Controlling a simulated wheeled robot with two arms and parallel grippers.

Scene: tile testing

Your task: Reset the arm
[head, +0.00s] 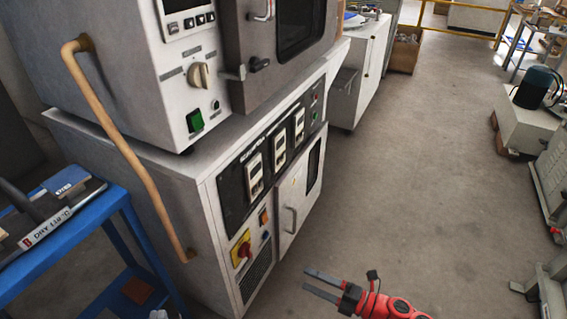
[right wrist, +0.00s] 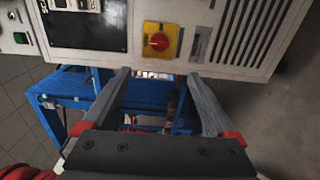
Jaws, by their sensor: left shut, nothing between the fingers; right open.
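My right gripper (head: 306,279) is at the bottom of the head view, on its red arm (head: 390,305), pointing left toward the lower machine cabinet. Its two dark fingers are apart with nothing between them. In the right wrist view the open fingers (right wrist: 160,78) extend toward the cabinet front, with the yellow plate and red knob (right wrist: 158,42) beyond the gap.
A blue table (head: 75,235) with tools stands at left. The grey floor (head: 420,180) is clear to the right; equipment (head: 530,125) lines the far right.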

